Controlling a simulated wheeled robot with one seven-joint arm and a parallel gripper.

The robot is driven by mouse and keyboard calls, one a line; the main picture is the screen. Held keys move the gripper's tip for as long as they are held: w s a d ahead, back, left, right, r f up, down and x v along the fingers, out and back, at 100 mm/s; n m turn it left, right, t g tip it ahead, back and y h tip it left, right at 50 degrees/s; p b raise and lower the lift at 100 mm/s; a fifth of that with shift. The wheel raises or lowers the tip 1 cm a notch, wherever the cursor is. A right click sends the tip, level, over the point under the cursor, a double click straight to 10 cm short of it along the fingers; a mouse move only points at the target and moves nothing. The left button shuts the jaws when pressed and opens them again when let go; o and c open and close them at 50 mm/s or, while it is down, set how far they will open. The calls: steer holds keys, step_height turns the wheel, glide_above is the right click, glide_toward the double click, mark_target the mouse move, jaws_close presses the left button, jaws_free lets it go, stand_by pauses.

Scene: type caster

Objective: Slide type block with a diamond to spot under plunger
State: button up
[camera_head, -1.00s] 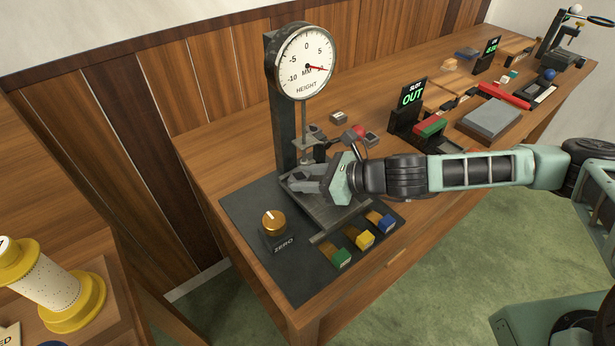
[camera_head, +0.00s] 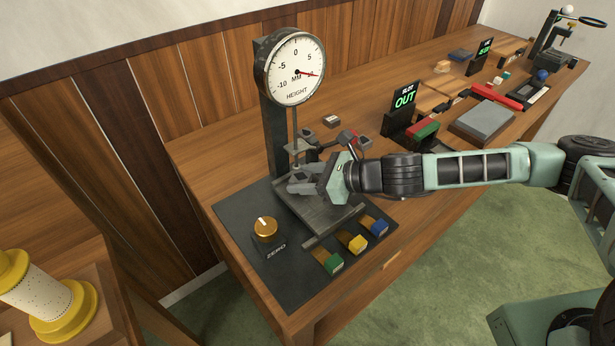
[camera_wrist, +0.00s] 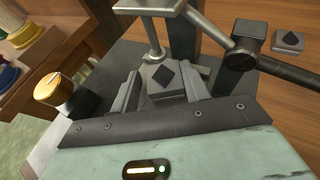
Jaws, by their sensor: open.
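The type block with a dark diamond (camera_wrist: 164,80) lies flat on the gauge's metal stage (camera_head: 322,226), seen in the wrist view. My gripper (camera_wrist: 163,88) is open, with one finger on each side of this block. Contact with the fingers cannot be told. The plunger (camera_wrist: 154,52) stands just behind the block, its foot close to the block's far edge. In the head view, my gripper (camera_head: 304,184) is low over the stage beside the plunger rod (camera_head: 296,130), and the diamond block is hidden there.
The height gauge dial (camera_head: 296,68) stands on a dark column. A brass zero knob (camera_head: 265,228) and green, yellow and blue tabs (camera_head: 357,243) flank the stage. Another block with a dark mark (camera_wrist: 289,41) lies on the table. A dark lever (camera_wrist: 247,55) crosses right of the plunger.

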steer(key=shift+w+d, duration=0.25)
steer(key=shift+w, duration=0.25)
steer(key=s+b+v, duration=0.1)
steer(key=v, duration=1.6)
steer(key=shift+r+b, duration=0.2)
steer(key=shift+b, duration=0.2)
steer(key=shift+s+a, duration=0.1)
